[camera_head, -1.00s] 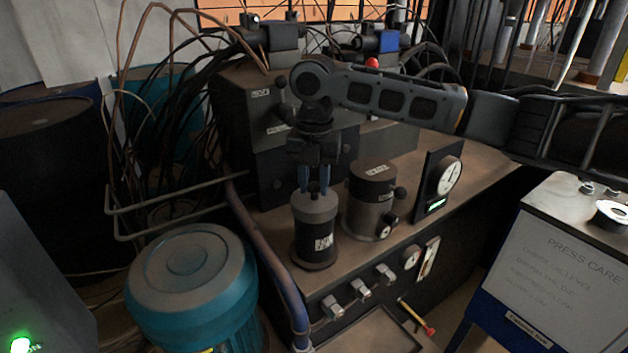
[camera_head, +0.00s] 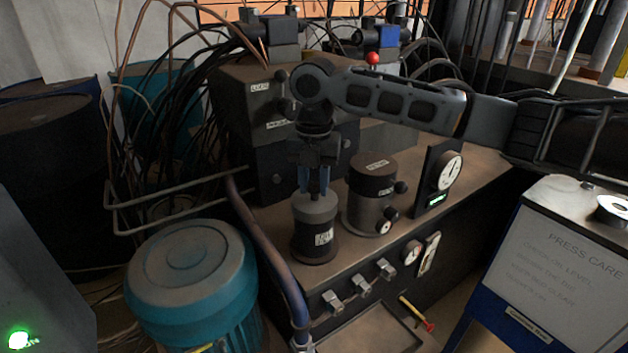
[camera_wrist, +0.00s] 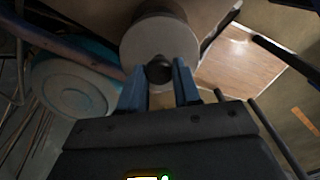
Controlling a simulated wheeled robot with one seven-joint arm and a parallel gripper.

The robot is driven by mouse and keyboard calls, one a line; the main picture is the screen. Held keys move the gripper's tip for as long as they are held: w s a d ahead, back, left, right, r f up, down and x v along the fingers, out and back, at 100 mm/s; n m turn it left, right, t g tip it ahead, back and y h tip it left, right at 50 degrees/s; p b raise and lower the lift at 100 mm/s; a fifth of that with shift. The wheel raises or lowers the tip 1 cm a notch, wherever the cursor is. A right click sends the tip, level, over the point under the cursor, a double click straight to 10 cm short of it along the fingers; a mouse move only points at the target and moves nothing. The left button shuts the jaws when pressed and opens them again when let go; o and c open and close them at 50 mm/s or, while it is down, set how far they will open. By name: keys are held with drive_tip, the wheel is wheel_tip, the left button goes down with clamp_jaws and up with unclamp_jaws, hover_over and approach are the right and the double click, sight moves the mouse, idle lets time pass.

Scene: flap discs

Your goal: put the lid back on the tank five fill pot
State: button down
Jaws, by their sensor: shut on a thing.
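The fill pot (camera_head: 314,240) is a dark upright cylinder with a pale label, near the left end of the machine's bench top. Its grey lid (camera_head: 315,208) sits at the pot's top; I cannot tell whether it is fully seated. My gripper (camera_head: 316,188) points down from above, its blue fingers shut on the lid's dark knob. In the wrist view the round grey lid (camera_wrist: 150,40) shows with its black knob between my gripper's fingertips (camera_wrist: 160,72). The lid hides the pot's mouth.
A second, wider canister (camera_head: 371,200) with a dark top stands just right of the pot. A dial gauge panel (camera_head: 438,180) is farther right. A teal motor (camera_head: 192,280) stands front left, and a curved pipe (camera_head: 262,240) runs along the bench's left edge.

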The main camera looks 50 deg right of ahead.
drive_tip(key=shift+f, duration=0.65)
drive_tip(key=shift+c, duration=1.2)
unclamp_jaws()
drive_tip(key=shift+r, duration=0.15)
drive_tip(key=shift+r+p, duration=2.35)
drive_tip(key=shift+r, duration=0.6)
